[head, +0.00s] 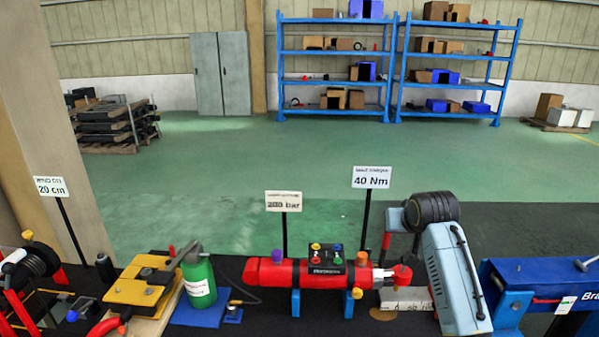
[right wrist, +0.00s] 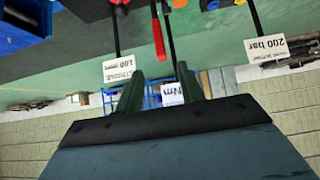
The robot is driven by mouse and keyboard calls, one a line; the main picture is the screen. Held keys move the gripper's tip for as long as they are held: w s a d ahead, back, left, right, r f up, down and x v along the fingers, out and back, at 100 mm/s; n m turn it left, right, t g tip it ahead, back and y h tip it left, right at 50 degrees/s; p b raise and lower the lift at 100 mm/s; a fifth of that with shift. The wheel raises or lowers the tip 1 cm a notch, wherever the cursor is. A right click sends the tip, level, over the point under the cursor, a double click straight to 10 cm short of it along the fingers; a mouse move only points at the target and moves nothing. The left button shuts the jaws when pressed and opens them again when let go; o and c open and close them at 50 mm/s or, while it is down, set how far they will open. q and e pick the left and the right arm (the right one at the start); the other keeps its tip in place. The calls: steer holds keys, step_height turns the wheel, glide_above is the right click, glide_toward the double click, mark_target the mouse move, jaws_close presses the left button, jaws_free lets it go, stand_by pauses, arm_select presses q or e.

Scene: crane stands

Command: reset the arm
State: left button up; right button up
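My right gripper (right wrist: 160,82) shows in the right wrist view, its two dark fingers apart with nothing between them. That view is upside down, with the stands and floor at the top and the wall at the bottom. The fingers stand clear of the stands, and a blue shelf and a small white sign show behind them.
Open green floor (head: 260,165) lies beyond, before blue shelves (head: 334,53).

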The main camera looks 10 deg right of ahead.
steer(key=s+a+f+n+g+y, duration=0.15)
steer(key=s+a+f, duration=0.25)
steer(key=s+f, duration=0.45)
steer(key=s+a+f+n+g+h, duration=0.1)
steer(key=s+a+f+g, duration=0.15)
steer(key=s+f, duration=0.6)
steer(key=s+a+n+g+y, duration=0.1)
steer(key=s+a, duration=0.3)
steer(key=s, duration=0.7)
steer(key=s+a+n+g+y, duration=0.1)
steer(key=s+a, duration=0.2)
steer(key=s, duration=0.9)
step_height(320, 180, down, 32)
steer(key=s+g+b, duration=0.1)
steer(key=s+b, duration=0.1)
steer(key=b, duration=0.4)
steer(key=s+d+f+b, duration=0.1)
steer(key=s+f+b, duration=0.2)
steer(key=s+f, duration=0.5)
steer(key=s+d+f+g+b, duration=0.1)
steer(key=s+f+b, duration=0.1)
steer(key=s+f, duration=0.5)
step_height(320, 180, down, 5)
steer(key=shift+s+d+r+b, duration=0.2)
steer(key=shift+s+d+b, duration=0.2)
steer(key=shift+s+n, duration=0.1)
steer(key=shift+n, duration=0.15)
